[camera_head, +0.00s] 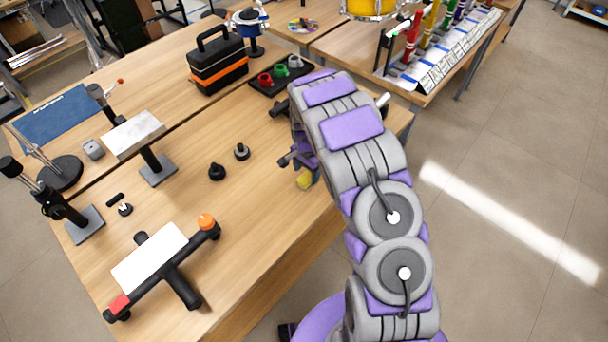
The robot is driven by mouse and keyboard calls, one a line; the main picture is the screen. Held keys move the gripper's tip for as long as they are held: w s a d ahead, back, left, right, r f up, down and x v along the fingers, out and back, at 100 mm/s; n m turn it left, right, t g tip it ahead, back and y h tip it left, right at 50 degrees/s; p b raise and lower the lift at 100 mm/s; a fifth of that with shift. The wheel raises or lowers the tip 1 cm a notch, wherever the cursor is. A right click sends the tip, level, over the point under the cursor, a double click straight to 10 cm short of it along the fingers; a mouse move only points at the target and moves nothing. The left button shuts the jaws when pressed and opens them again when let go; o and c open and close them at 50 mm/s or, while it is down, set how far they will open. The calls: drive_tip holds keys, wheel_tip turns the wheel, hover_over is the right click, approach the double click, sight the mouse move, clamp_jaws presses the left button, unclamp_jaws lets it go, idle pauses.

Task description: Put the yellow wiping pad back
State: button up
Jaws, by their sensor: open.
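A small yellow block (304,180), which looks like the yellow wiping pad, shows at the right edge of the near table, just left of my arm. My gripper (293,158) is open, mostly hidden behind my own arm, with dark and purple parts showing just above the yellow block. I cannot tell whether it touches the block or whether the block rests on the table. A black tray (258,86) with red, green and pale round pieces lies farther back on the table, partly near my arm.
Two black knobs (216,171) stand mid-table. A T-shaped black stand with a white plate (150,258) lies at the front left. A white block on a post (135,134) and a black-orange toolbox (217,65) stand farther back. The table between the knobs and my gripper is clear.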

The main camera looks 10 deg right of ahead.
sight(301, 179)
wheel_tip(301, 179, up, 8)
drive_tip(key=a+p, duration=0.1)
drive_tip(key=a, duration=0.1)
drive_tip(key=s+d+r+n, duration=0.2)
drive_tip(key=s+r+n, duration=0.2)
drive_tip(key=s+r, duration=1.35)
drive_tip(key=s+r+n+g, duration=0.1)
drive_tip(key=s+r+n, duration=0.2)
drive_tip(key=s, duration=0.9)
drive_tip(key=s+r+n, duration=0.2)
drive_tip(key=s+n, duration=0.1)
drive_tip(key=s, duration=0.9)
drive_tip(key=shift+s+a+r+n+g, duration=0.3)
drive_tip(key=shift+a+r+n+g, duration=0.1)
drive_tip(key=shift+a, duration=0.15)
